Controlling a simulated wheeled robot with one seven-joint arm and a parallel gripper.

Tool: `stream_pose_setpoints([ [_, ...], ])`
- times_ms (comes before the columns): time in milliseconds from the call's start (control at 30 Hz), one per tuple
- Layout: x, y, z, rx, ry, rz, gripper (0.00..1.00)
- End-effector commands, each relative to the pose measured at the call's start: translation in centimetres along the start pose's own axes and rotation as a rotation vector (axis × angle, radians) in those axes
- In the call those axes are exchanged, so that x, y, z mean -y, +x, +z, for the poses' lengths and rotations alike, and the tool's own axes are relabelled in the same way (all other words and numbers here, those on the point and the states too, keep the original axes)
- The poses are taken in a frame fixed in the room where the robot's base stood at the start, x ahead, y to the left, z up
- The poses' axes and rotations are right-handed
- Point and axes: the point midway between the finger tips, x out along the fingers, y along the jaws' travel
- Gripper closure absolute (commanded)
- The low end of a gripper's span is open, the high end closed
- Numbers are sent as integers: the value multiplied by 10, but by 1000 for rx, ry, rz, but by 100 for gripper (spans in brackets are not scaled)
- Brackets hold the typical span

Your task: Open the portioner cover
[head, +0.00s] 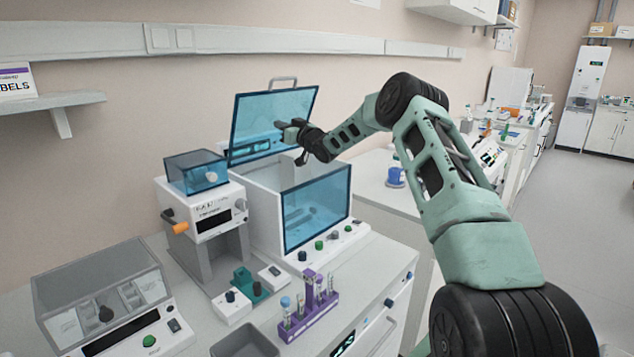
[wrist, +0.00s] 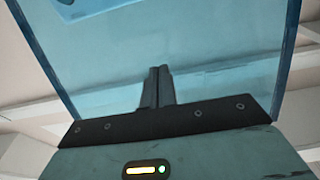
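A large white box-shaped machine (head: 262,200), seemingly the portioner, stands on the bench with a clear blue front window (head: 316,208). Its blue transparent cover (head: 262,112) stands raised and leans back, with a grey handle at its top edge. The box top is open. My gripper (head: 284,127) is in front of the cover's right part, with its tips at or very near the panel; I cannot tell whether they touch. In the wrist view, the fingers (wrist: 160,72) are together with nothing visible between them, and the blue cover (wrist: 225,70) fills the background.
A smaller device with a closed blue lid (head: 196,172) and orange knob stands to the left. A purple tube rack (head: 308,310), small blocks and a grey tray (head: 245,343) lie in front. A clear-lidded box (head: 105,295) is at front left. The floor at right is clear.

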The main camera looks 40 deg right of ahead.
Motion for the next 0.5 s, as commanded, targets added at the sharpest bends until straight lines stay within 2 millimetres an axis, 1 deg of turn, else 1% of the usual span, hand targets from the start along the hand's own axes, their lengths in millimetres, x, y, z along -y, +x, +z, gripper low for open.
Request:
stream_pose_setpoints([
  [500, 0, 40, 6, 1, 0, 0, 100],
])
